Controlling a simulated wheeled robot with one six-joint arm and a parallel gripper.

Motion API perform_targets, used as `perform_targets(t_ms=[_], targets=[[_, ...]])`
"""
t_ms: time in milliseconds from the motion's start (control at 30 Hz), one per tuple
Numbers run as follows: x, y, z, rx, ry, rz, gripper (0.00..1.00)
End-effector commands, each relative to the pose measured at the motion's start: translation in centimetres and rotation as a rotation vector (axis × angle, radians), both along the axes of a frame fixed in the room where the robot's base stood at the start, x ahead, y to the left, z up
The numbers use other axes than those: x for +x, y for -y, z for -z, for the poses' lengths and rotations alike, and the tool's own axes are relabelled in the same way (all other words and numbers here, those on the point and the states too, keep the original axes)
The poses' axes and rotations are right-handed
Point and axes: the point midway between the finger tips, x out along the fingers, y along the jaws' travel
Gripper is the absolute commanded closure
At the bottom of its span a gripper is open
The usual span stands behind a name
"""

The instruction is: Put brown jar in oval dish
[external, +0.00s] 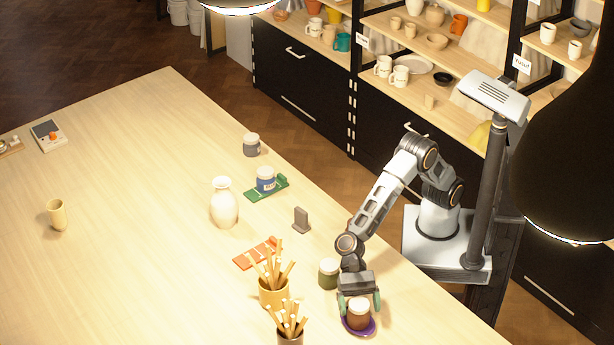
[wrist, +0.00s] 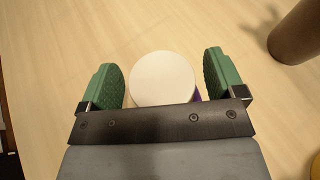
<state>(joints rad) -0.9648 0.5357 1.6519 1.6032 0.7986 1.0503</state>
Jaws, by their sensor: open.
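The brown jar (external: 358,314) with a pale lid stands upright in the purple oval dish (external: 371,328) near the table's right edge. In the wrist view the jar's round white lid (wrist: 162,78) lies between my fingers, and a sliver of the purple dish (wrist: 197,97) shows beside it. My gripper (external: 360,301) is open around the top of the jar, pointing down. In the wrist view the green finger pads of my gripper (wrist: 164,80) stand apart from the lid on both sides. Most of the dish is hidden by the jar and gripper.
A green jar (external: 328,274) stands close left of my gripper. Two brush pots, one yellow (external: 273,293) and one brown (external: 290,338), stand to the left. A white vase (external: 223,204), a blue jar (external: 265,179) and a grey jar (external: 251,145) stand farther back. The table's left is mostly clear.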

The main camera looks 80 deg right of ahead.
Motion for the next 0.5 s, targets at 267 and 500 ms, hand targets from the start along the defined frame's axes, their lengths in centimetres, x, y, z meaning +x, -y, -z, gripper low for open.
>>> perform_targets(t_ms=[267, 500], targets=[[0.8, 2.5, -1.8, 0.003, 0.002, 0.003, 0.12], [2.1, 6.7, -3.6, 0.002, 0.001, 0.004, 0.12]])
